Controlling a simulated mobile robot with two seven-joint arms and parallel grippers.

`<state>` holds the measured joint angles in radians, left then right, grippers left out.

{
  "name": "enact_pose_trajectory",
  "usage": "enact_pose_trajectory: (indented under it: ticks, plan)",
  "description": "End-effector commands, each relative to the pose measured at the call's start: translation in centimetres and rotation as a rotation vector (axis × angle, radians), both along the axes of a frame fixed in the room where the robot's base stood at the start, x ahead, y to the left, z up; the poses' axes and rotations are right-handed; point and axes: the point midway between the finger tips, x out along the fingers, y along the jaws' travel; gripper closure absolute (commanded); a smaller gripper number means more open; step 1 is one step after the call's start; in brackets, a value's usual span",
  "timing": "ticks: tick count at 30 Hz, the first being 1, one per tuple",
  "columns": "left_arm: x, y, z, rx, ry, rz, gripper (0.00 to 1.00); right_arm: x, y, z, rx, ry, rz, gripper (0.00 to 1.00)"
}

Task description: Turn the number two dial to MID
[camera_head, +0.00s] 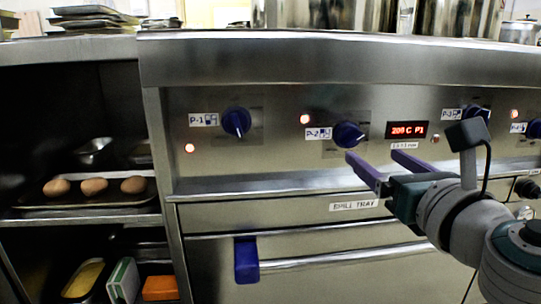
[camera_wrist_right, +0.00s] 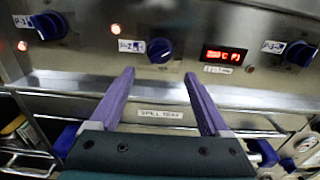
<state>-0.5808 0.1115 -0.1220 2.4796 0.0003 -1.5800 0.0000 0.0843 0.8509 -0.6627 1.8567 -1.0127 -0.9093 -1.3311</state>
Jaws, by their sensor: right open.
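The number two dial (camera_head: 348,134) is a dark blue knob on the steel stove panel, beside the label P-2 (camera_head: 318,134) and a lit red lamp (camera_head: 305,119). In the right wrist view the dial (camera_wrist_right: 159,50) sits ahead of and between the fingertips. My right gripper (camera_head: 377,157) has purple fingers and is open and empty, just below and in front of the dial, apart from it. It also shows in the right wrist view (camera_wrist_right: 158,76). The dial's MID mark is too small to read. My left gripper is not in view.
Other blue dials, P-1 (camera_head: 236,122) and P-3 (camera_head: 476,113), flank it. A red display (camera_head: 407,130) is to its right. A steel ledge (camera_head: 260,184) and a spill tray front (camera_head: 290,213) lie below. An oven handle (camera_head: 340,257) runs lower. Shelves with eggs (camera_head: 94,186) stand left.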

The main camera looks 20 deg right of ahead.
Motion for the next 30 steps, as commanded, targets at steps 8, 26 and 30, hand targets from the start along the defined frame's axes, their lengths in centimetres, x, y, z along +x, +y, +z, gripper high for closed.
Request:
enact_pose_trajectory:
  ticks: [8, 26, 30]
  plan:
    - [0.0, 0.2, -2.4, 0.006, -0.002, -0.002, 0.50, 5.0, -1.2, -0.2, 0.005, -0.004, -0.003, 0.20]
    - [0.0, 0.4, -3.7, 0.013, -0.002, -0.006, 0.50, 8.4, -2.0, 0.1, 0.008, 0.001, -0.002, 0.20]
    - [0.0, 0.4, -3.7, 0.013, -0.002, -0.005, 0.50, 8.4, -2.0, 0.0, 0.008, 0.001, -0.002, 0.34]
